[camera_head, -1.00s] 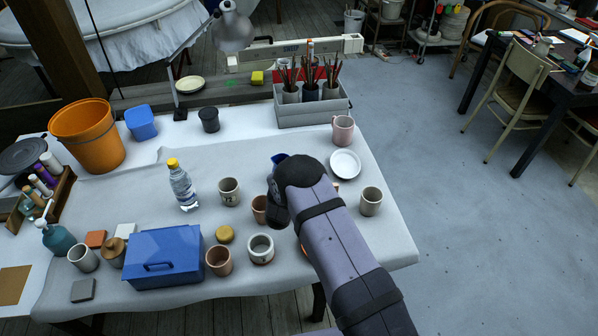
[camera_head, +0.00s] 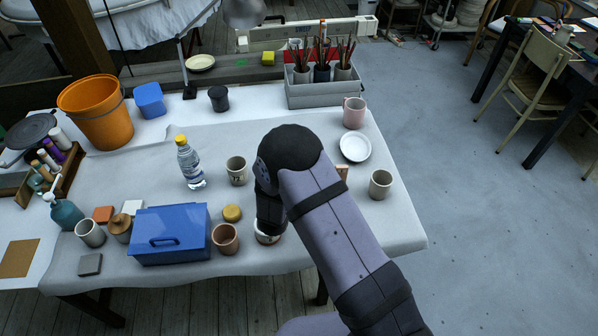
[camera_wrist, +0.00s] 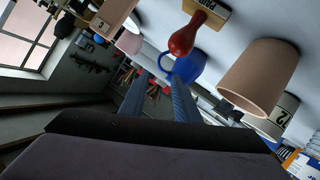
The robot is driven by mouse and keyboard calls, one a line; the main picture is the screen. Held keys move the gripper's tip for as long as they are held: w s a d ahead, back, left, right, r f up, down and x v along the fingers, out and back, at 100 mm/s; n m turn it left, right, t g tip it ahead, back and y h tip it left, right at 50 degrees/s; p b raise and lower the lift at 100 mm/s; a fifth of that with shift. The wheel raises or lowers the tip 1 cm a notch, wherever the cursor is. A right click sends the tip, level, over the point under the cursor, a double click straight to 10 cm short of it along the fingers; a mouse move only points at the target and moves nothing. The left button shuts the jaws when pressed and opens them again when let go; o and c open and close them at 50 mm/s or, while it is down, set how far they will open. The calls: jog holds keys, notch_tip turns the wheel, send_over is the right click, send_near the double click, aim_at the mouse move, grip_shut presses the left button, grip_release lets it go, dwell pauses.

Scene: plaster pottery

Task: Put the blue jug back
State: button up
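The blue jug (camera_wrist: 190,67) shows in the wrist view as a deep blue body with a looped handle, just beyond my fingertips. In the head view it is hidden behind my arm. My gripper (camera_wrist: 161,76) shows in the wrist view as two bluish fingers standing apart. The handle loop lies at or just past the tips, between them. I cannot tell whether a finger touches it. In the head view my arm covers the gripper.
A tan cup (camera_wrist: 258,77) and a red knobbed tool (camera_wrist: 188,34) are close to the jug. In the head view, a blue box (camera_head: 170,240), a terracotta cup (camera_head: 225,240), a bottle (camera_head: 190,165) and a white dish (camera_head: 355,148) stand around. The table's right front is bare.

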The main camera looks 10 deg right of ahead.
jog(key=shift+v, duration=0.9)
jog(key=s+d+r+g+y, duration=0.2)
jog(key=s+g, duration=0.2)
jog(key=s, duration=0.6)
jog(key=s+d+r+g+y, duration=0.1)
jog(key=s+g, duration=0.3)
jog(key=s, duration=0.6)
jog(key=s+d+r+m+g+y, duration=0.1)
jog(key=s+g, duration=0.4)
jog(key=s, duration=0.5)
notch_tip(320, 180, up, 3)
jog(key=shift+s+d+f+y, duration=0.15)
jog(key=shift+d+y, duration=0.65)
jog(key=shift+d, duration=0.15)
